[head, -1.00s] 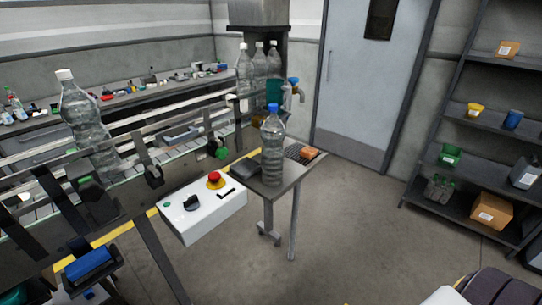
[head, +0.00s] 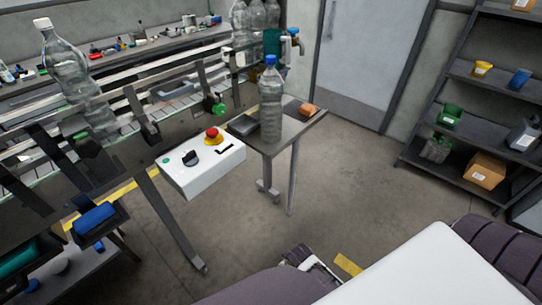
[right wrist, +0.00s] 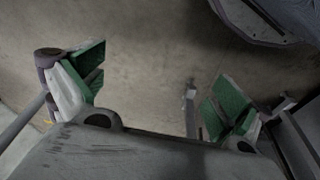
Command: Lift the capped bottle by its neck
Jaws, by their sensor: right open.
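A clear bottle with a blue cap (head: 270,105) stands upright on the small table (head: 290,130) at the end of the conveyor in the head view. Another clear bottle with a white cap (head: 66,65) stands on the conveyor at the left. My right gripper (right wrist: 160,92) is open and empty in the right wrist view, its green-padded fingers wide apart above the floor. No bottle shows between the fingers. My left gripper is not in view.
A white control box (head: 200,165) with a red button is left of the small table. A dark flat item and an orange block (head: 308,110) lie on that table. Shelves (head: 475,110) stand at the right. The floor between is open.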

